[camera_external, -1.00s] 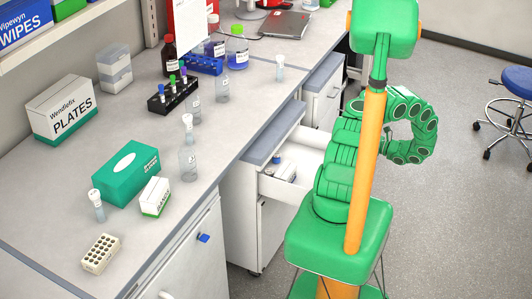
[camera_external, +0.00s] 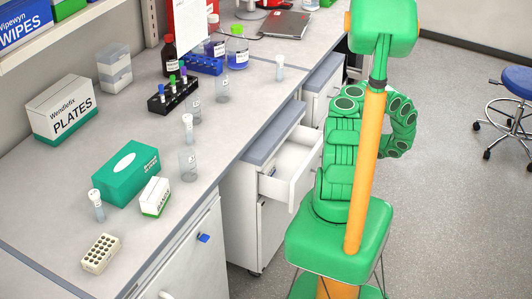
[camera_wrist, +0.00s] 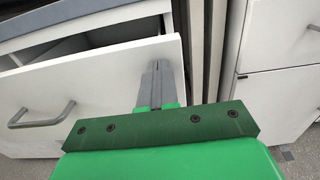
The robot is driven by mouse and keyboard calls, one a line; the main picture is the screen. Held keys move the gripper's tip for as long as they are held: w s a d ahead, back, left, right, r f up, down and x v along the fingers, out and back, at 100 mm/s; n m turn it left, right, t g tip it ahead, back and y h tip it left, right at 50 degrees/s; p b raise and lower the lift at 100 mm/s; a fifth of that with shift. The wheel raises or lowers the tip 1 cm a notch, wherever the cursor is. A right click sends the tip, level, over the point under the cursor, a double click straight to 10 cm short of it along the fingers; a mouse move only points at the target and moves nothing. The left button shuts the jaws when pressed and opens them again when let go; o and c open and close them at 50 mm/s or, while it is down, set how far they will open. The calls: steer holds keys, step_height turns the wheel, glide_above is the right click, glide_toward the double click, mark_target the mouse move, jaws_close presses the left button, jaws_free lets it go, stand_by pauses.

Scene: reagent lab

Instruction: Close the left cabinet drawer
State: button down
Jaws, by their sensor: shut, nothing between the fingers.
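The left cabinet drawer (camera_external: 304,178) is white and stands partly open under the grey-topped cabinet (camera_external: 275,143). Its inside shows, with a small blue thing near the cabinet. In the wrist view the drawer front (camera_wrist: 95,85) fills the left, with its grey bar handle (camera_wrist: 42,116) at lower left and a dark gap above it. My gripper (camera_wrist: 156,68) is shut and empty. Its fingertips are at the outer face of the drawer front, near its right end and right of the handle; they look to be touching it. In the external view my arm hides the gripper.
A second cabinet (camera_external: 321,88) stands farther along the bench; a white unit (camera_wrist: 285,70) with closed fronts is at right in the wrist view. The bench (camera_external: 130,225) carries bottles, racks and boxes. The floor (camera_external: 455,200) on the right is clear up to a blue stool (camera_external: 516,85).

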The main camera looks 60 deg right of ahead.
steer(key=w, duration=1.5)
steer(key=shift+w+a, duration=0.2)
steer(key=s, duration=1.5)
steer(key=shift+d, duration=0.35)
